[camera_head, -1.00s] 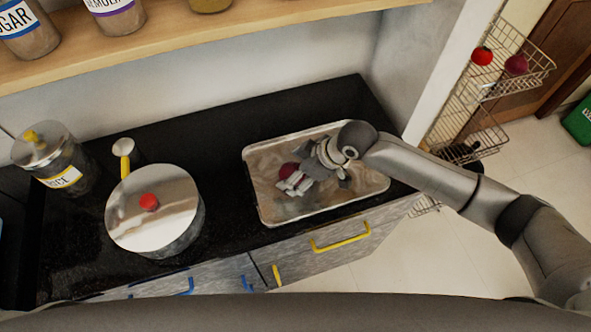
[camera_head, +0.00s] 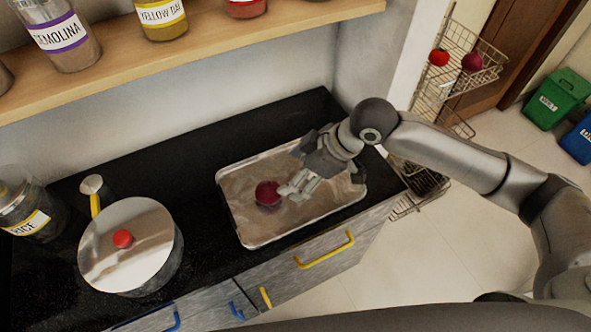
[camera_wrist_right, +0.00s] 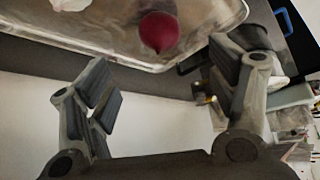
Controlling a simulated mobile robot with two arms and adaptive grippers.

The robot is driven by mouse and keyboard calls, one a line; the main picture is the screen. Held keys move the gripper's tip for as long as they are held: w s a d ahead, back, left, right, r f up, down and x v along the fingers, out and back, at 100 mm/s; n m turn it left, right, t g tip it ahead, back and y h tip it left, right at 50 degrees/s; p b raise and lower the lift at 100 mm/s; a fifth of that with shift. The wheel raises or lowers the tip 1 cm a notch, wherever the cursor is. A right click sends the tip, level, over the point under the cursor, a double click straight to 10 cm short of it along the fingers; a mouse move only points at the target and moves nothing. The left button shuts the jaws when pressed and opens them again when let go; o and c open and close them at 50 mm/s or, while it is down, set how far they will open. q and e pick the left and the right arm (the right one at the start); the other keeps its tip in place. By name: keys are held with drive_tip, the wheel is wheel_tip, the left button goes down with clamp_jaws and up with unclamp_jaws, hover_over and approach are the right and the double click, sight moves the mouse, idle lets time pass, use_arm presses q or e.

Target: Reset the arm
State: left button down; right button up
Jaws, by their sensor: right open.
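My right arm comes in from the right in the head view. Its right gripper (camera_head: 290,191) is over the right part of a shallow metal tray (camera_head: 240,232), just right of a dark red round vegetable, likely an onion (camera_head: 267,193). The onion lies on the tray, clear of the fingers. In the right wrist view the gripper (camera_wrist_right: 163,70) is open with nothing between its fingers. The onion (camera_wrist_right: 159,32) and the tray edge (camera_wrist_right: 110,52) lie beyond the fingertips. My left gripper is not in view.
A lidded pot (camera_head: 135,255) with a red knob stands left on the black counter (camera_head: 195,160). A rice jar (camera_head: 28,210) is at far left. A shelf (camera_head: 200,55) with jars runs above. A wire rack (camera_head: 455,75) holds a tomato and another onion at right.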

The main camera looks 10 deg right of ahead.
drive_tip(key=s+a+f+m+t, duration=0.1)
drive_tip(key=s+a+f+m, duration=0.15)
drive_tip(key=s, duration=0.25)
drive_tip(key=s+d+f+m+h, duration=0.3)
drive_tip(key=s+d+f+m, duration=0.15)
drive_tip(key=s+d, duration=0.3)
drive_tip(key=s+d+f+m+h, duration=0.35)
drive_tip(key=s+d+m, duration=0.2)
drive_tip(key=d, duration=0.35)
wheel_tip(320, 180, down, 27)
drive_tip(key=s+n+g, duration=0.1)
drive_tip(key=s, duration=0.1)
drive_tip(key=s+d+f+g, duration=0.1)
drive_tip(key=s+d+f, duration=0.2)
drive_tip(key=s+f, duration=1.2)
drive_tip(key=shift+s, duration=0.45)
